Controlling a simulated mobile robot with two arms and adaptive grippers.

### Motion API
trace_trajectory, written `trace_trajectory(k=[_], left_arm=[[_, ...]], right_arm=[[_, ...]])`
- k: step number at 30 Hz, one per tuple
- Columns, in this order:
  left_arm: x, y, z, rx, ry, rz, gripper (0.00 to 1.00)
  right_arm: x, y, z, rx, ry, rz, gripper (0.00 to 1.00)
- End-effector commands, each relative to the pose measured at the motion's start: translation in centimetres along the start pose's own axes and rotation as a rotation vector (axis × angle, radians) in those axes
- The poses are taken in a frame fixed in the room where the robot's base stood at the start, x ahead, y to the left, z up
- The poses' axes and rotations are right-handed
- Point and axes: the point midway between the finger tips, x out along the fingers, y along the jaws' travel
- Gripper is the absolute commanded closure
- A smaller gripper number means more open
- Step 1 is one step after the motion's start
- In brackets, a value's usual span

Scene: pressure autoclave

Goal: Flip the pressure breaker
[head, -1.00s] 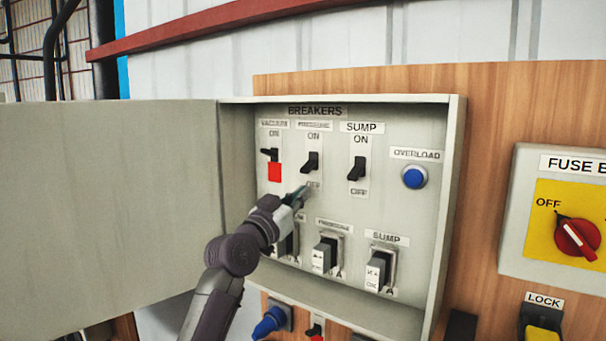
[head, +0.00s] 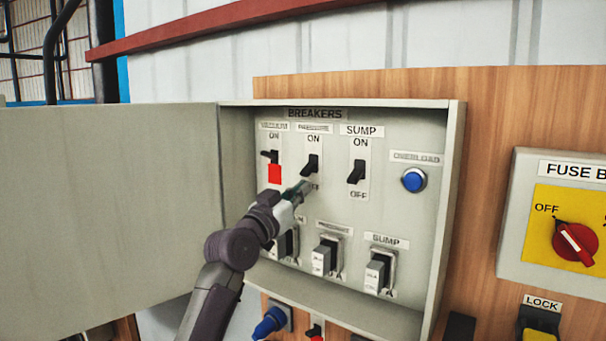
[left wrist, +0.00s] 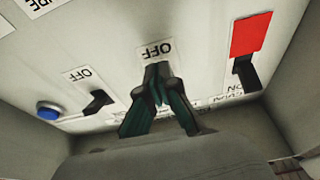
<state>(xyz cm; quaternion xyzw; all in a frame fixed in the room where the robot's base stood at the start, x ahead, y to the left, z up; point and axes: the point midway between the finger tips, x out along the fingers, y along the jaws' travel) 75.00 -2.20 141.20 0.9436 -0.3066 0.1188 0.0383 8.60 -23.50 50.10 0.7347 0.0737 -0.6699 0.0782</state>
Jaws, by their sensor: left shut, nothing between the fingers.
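The pressure breaker (head: 311,164) is a black toggle lever in the middle of the top row, between an ON label above and an OFF label below. My left gripper (head: 304,188) is shut and empty, its tips just below this lever and over part of the OFF label. In the left wrist view, which is upside down, the shut fingertips (left wrist: 158,88) point at the panel close to the OFF label (left wrist: 155,51). They hide most of the lever there, and I cannot tell whether they touch it. My right gripper is not in view.
The vacuum breaker (head: 270,157) with a red block (head: 275,173) is to the left, the sump breaker (head: 356,172) to the right. A blue overload button (head: 414,180) is farther right. The open box door (head: 110,215) stands at left. Grey plugs (head: 323,258) sit below.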

Motion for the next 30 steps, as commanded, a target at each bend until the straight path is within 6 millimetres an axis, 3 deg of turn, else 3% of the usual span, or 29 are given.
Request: trace_trajectory(k=[30], left_arm=[[0.8,0.0,-3.1,0.000,0.001,0.000,1.00]], right_arm=[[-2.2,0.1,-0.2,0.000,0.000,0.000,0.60]])
